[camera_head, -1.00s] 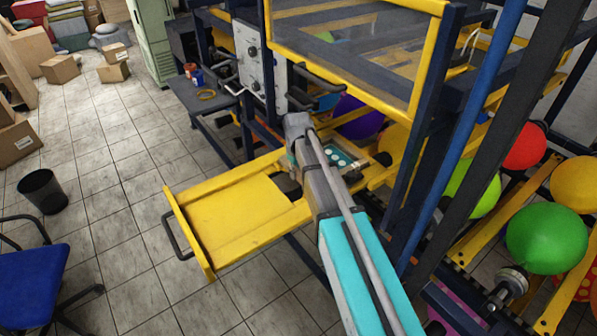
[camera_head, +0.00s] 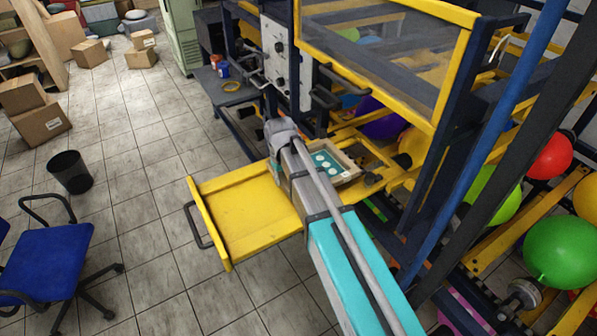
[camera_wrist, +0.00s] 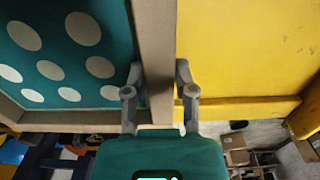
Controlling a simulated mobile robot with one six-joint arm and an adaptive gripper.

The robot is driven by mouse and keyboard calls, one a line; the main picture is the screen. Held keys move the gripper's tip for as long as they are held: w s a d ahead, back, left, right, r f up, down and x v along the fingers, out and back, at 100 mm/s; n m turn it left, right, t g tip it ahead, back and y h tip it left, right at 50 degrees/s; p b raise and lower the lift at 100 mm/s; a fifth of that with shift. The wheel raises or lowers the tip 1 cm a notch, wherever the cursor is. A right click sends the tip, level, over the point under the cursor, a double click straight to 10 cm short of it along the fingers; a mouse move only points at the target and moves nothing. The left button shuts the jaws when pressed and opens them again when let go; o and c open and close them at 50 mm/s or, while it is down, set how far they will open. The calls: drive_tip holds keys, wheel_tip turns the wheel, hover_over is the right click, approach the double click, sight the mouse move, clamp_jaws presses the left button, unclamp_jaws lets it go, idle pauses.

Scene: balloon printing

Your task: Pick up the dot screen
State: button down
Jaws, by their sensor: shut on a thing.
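The dot screen (camera_head: 333,158) is a teal panel with white dots in a pale wooden frame. In the head view it sits beside my arm, over the inner end of the yellow drawer (camera_head: 247,222); part of it is hidden by the arm. In the wrist view the teal dotted panel (camera_wrist: 60,50) fills the left side. My gripper (camera_wrist: 158,76) has one finger on each side of a frame bar (camera_wrist: 155,45) and is shut on it. In the head view my fingers are hidden behind the arm.
The yellow-framed glass guard (camera_head: 385,55) and blue posts of the machine stand close to the right of my arm. Balloons, such as a green one (camera_head: 560,250), are at the far right. A blue chair (camera_head: 55,265) and a black bin (camera_head: 70,172) stand left on open tiled floor.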

drive_tip(key=shift+s+a, duration=0.4)
drive_tip(key=shift+a, duration=0.3)
drive_tip(key=shift+s+a, duration=0.4)
drive_tip(key=shift+a, duration=0.35)
drive_tip(key=shift+s+a, duration=0.4)
drive_tip(key=shift+a, duration=0.3)
